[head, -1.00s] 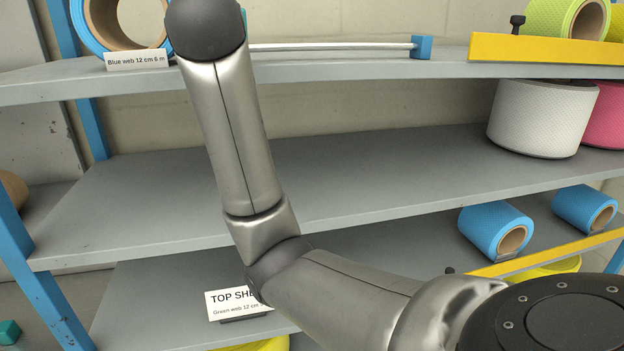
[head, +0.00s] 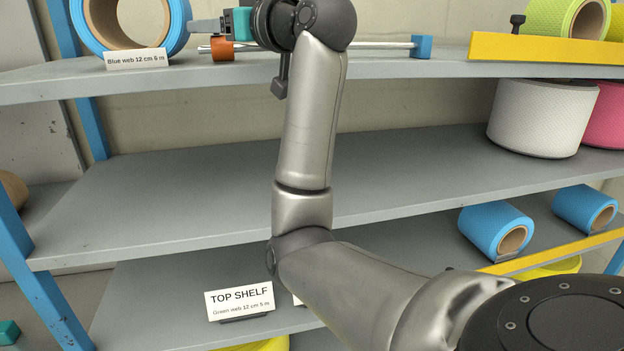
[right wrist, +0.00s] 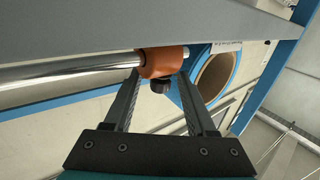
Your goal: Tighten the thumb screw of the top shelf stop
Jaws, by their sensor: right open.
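An orange collar (head: 222,49) sits on a metal rod (head: 375,46) along the top shelf, just right of the blue roll. In the right wrist view the orange collar (right wrist: 163,62) shows with a small black knob (right wrist: 160,86) on it, which looks like the thumb screw. My right gripper (head: 195,27) points left above the collar in the head view. In the right wrist view my right gripper (right wrist: 160,80) is open, with one finger on either side of the knob and collar. Contact cannot be told. My left gripper is not in view.
A blue roll (head: 180,24) with a label card (head: 137,59) stands at the left of the top shelf (head: 330,68). A blue block (head: 422,47) holds the rod's right end. A yellow rail (head: 545,48) with a black knob is farther right. The middle shelf is largely clear.

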